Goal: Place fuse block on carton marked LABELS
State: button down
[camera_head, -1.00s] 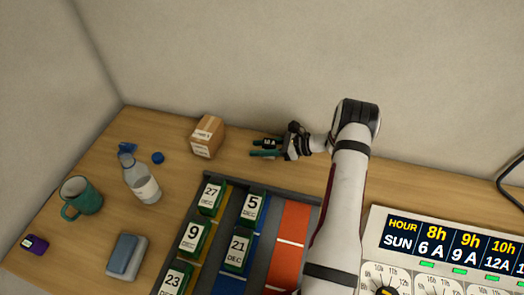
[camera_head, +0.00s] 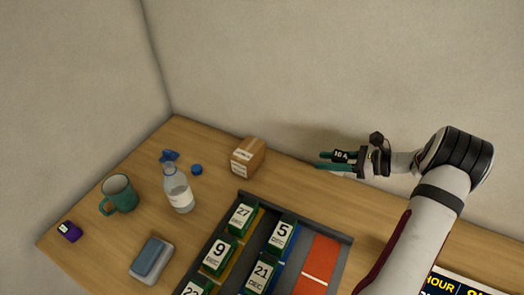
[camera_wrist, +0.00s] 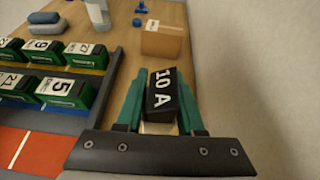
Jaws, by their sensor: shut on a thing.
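The fuse block (camera_wrist: 161,92) is a small black block marked 10 A. It is held between the green fingers of my gripper (camera_wrist: 160,105) in the wrist view. In the head view the fuse block (camera_head: 341,156) shows between the fingers of my gripper (camera_head: 335,160), above the back of the table. The carton (camera_head: 248,155) is a small brown box with white labels, to the left of my gripper and apart from it. The carton (camera_wrist: 162,40) also stands ahead of the fingers in the wrist view. Its printing is too small to read.
A grey tray (camera_head: 341,240) with coloured lanes holds several green dated blocks in front of the carton. A bottle (camera_head: 177,190), a blue cap (camera_head: 197,169), a teal mug (camera_head: 119,194) and a purple block (camera_head: 70,231) stand to the left. The wall is close behind.

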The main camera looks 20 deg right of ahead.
jog(key=w+a+r, duration=0.7)
jog(key=w+a, duration=0.3)
jog(key=w, duration=0.2)
send_over(240, 145)
notch_tip(240, 145, down, 7)
jog(key=shift+s+r, duration=0.1)
jog(key=shift+r, duration=0.05)
notch_tip(240, 145, down, 4)
jog(key=c, duration=0.5)
grip_release()
jog(key=shift+f, duration=0.2)
